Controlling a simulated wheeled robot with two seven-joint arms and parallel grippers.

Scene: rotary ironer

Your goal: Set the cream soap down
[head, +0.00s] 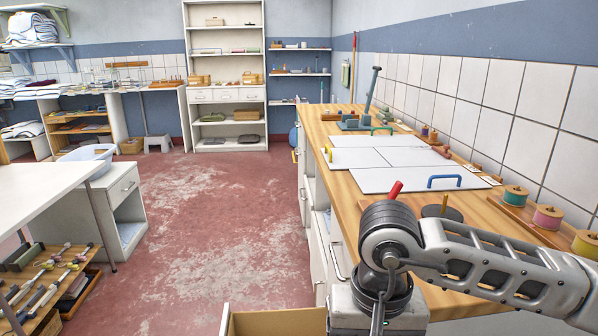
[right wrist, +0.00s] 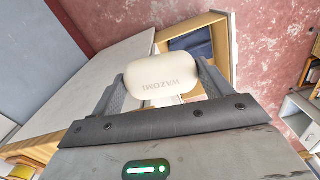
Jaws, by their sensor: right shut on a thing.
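The cream soap (right wrist: 170,80) is a rounded pale bar with raised lettering, seen in the right wrist view. My right gripper (right wrist: 166,88) is shut on it, with one grey finger at each end. The soap is held up in the air; its height above what lies below cannot be told. In the head view my right arm reaches in from the right beside the wooden counter (head: 478,212), and its fingers and the soap are hidden. My left gripper is not in view.
An open wooden drawer or box (head: 270,321) shows at the bottom of the head view. In the right wrist view a tan-rimmed box (right wrist: 222,62) with a dark blue inside lies beyond the soap. White boards (head: 408,178) cover part of the counter. The red floor (head: 205,220) is clear.

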